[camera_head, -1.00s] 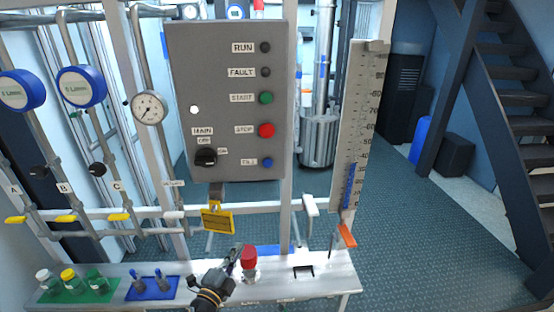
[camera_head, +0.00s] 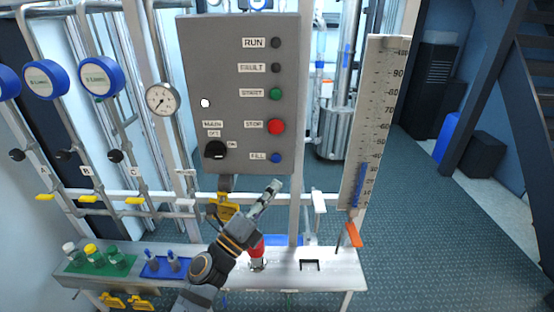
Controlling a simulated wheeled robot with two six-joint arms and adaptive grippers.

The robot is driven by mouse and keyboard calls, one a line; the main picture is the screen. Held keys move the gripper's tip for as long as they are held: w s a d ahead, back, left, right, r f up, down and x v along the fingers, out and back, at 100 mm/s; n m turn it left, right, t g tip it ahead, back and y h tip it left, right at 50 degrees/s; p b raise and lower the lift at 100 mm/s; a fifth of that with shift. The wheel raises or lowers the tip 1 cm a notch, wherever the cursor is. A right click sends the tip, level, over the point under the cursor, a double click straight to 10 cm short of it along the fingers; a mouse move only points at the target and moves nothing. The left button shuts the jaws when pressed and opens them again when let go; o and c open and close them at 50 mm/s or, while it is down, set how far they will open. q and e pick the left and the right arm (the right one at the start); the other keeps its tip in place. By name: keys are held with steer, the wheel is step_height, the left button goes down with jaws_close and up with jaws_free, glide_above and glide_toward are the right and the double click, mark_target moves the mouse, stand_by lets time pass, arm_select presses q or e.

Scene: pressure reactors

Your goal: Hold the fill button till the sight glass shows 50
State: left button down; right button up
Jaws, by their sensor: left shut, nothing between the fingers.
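The blue fill button (camera_head: 276,157) is at the lower right of the grey control panel (camera_head: 225,110), beside its FILL label. My left gripper (camera_head: 275,187) is shut and empty, its tip just below the panel's bottom edge and under the fill button, apart from it in the picture. The sight glass (camera_head: 376,110) is a tall scale board right of the panel. Its blue column (camera_head: 357,186) fills the lower part, its top somewhere around the 30 to 40 marks; the exact reading is too small to tell. My right gripper is not in view.
The red stop button (camera_head: 276,126) and green start button (camera_head: 276,94) sit above the fill button. A black main switch (camera_head: 215,150) is to the left. A yellow tag (camera_head: 221,207) hangs below the panel. A white bench (camera_head: 325,270) with a red-topped item (camera_head: 256,250) lies underneath.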

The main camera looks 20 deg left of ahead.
mark_target(276, 158)
arm_select(q)
steer(key=shift+w+a+b, duration=0.15)
steer(key=shift+w+a, duration=0.25)
steer(key=shift+w, duration=1)
steer(key=shift+w+a+b, duration=0.15)
steer(key=shift+w+a, duration=0.25)
steer(key=shift+w, duration=1.05)
steer(key=shift+w+a+b, duration=0.15)
steer(key=shift+w+a, duration=0.25)
steer(key=shift+w, duration=1)
steer(key=shift+w, duration=0.1)
steer(key=shift+w+a, duration=0.1)
steer(key=shift+w, duration=0.2)
steer(key=shift+w+a, duration=0.15)
steer(key=shift+w, duration=0.25)
stand_by(3.0)
